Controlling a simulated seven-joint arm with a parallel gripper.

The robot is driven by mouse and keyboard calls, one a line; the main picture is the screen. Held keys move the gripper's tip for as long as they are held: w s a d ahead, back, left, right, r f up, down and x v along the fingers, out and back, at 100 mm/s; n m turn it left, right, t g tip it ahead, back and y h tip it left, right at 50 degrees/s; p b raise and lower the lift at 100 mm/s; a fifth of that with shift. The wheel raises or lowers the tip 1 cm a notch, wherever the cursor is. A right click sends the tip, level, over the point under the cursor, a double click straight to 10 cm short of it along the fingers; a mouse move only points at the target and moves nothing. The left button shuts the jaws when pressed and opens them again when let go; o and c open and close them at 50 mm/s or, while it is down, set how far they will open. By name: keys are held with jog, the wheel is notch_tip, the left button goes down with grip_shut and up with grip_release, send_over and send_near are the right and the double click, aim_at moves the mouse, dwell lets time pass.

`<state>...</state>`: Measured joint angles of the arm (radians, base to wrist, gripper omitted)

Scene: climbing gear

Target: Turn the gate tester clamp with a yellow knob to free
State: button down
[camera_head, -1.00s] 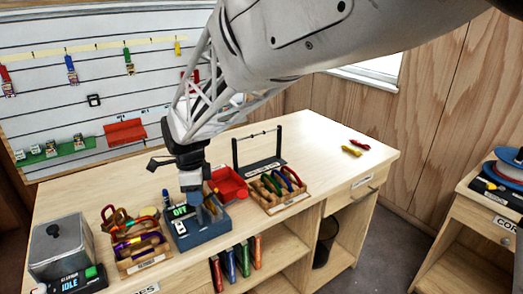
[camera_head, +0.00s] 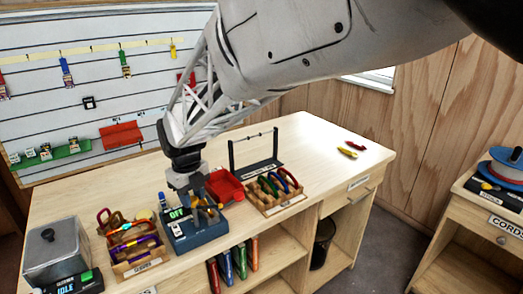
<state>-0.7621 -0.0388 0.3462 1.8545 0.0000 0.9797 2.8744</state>
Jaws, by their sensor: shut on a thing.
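The gate tester (camera_head: 208,233) is a blue box at the bench's front edge, with a small screen (camera_head: 179,214) reading OFF in green. My gripper (camera_head: 200,205) points down over the tester's top, right of the screen. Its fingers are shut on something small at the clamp. A bit of yellow shows by the fingertips, which looks like the clamp's yellow knob (camera_head: 209,208). The fingers hide most of the knob and clamp, so I cannot tell which way the knob is turned.
A wooden box of carabiners (camera_head: 130,245) stands close on the left, another (camera_head: 275,195) on the right. A red tray (camera_head: 223,187) is just behind the tester. A black wire frame (camera_head: 255,155) stands farther back. The bench's right part is mostly clear.

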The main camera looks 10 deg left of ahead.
jog(key=shift+m, duration=0.6)
jog(key=c, duration=0.8)
grip_release()
jog(key=shift+r, duration=0.1)
jog(key=shift+r, duration=3.85)
